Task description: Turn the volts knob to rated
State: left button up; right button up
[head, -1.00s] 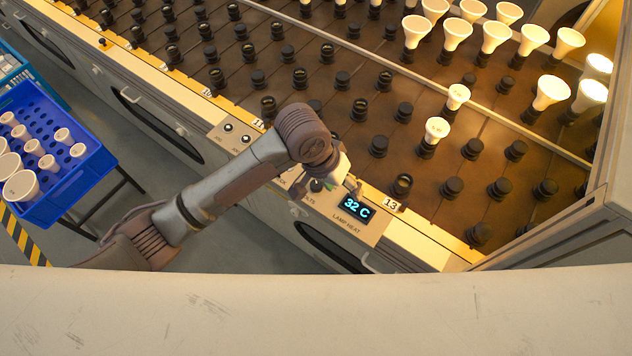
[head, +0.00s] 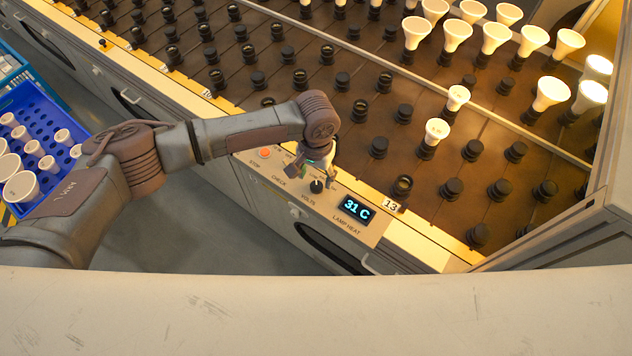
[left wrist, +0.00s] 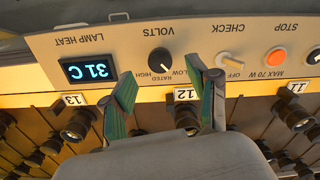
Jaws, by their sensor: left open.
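The black volts knob (head: 317,186) sits on the beige control panel, with VOLTS printed beside it. In the left wrist view the panel appears upside down and the volts knob (left wrist: 161,64) has LOW, RATED and HIGH printed around it. My left gripper (head: 326,172) is just beyond the knob, on the rack side. In the left wrist view the left gripper (left wrist: 166,84) is open and empty, its green-padded fingers apart. The knob appears beyond the fingertips, not gripped. My right gripper is not in view.
The lamp heat display (head: 356,208) reads 31 C, beside the knob. The check switch (left wrist: 229,61) and orange stop button (left wrist: 277,55) are on the panel's other side. Lit bulbs (head: 551,92) and black sockets fill the rack. A blue crate (head: 75,175) stands left.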

aim_at(316, 186)
pick_arm(q)
notch_tip(316, 186, down, 5)
jog(key=shift+r, duration=0.1)
dwell(0.3)
grip_shut()
